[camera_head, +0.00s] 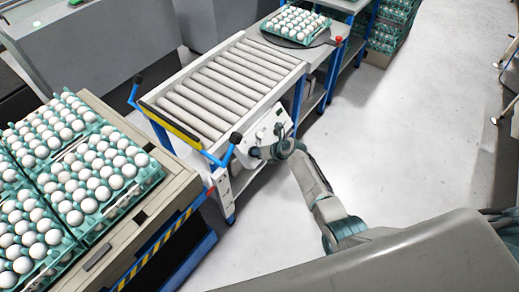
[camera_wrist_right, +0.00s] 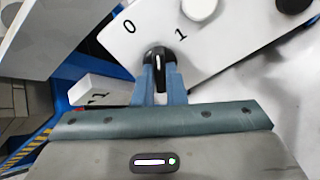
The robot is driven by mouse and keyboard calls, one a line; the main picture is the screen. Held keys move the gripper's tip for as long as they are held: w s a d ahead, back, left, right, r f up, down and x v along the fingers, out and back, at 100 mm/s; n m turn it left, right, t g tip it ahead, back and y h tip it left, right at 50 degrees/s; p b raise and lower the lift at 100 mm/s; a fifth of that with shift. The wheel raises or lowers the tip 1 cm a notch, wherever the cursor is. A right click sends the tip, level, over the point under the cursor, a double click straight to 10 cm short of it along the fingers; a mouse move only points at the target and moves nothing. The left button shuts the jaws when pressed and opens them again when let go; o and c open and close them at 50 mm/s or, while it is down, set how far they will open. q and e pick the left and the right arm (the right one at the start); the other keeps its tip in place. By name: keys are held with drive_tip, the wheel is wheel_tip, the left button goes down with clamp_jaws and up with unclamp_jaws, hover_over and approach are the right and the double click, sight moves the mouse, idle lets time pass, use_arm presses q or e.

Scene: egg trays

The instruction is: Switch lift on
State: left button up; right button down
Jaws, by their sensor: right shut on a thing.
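My right gripper (camera_wrist_right: 160,82) is shut on this knob, one blue finger on each side. In the head view my right gripper (camera_head: 262,151) is at the panel's lower edge and hides the knob. Which mark the knob points to I cannot tell. My left gripper is not in view.
The roller conveyor (camera_head: 206,100) has a blue handle frame. A tray of eggs (camera_head: 295,39) stands on a round plate at its far end. A table with egg trays (camera_head: 192,178) is at the left. The grey floor (camera_head: 400,130) at the right is clear.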

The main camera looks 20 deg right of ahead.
drive_tip(key=shift+r+m+p, duration=0.15)
drive_tip(key=shift+m+p, duration=2.35)
drive_tip(key=shift+m, duration=0.1)
drive_tip(key=m+p, duration=0.3)
drive_tip(key=m, duration=0.2)
drive_tip(key=shift+m+p, duration=0.3)
drive_tip(key=shift+p, duration=0.1)
drive_tip(key=c, duration=1.9)
unclamp_jaws()
drive_tip(key=shift+m, duration=0.3)
drive_tip(key=o, duration=0.5)
drive_tip(key=shift+f, duration=0.2)
drive_tip(key=shift+r, duration=0.1)
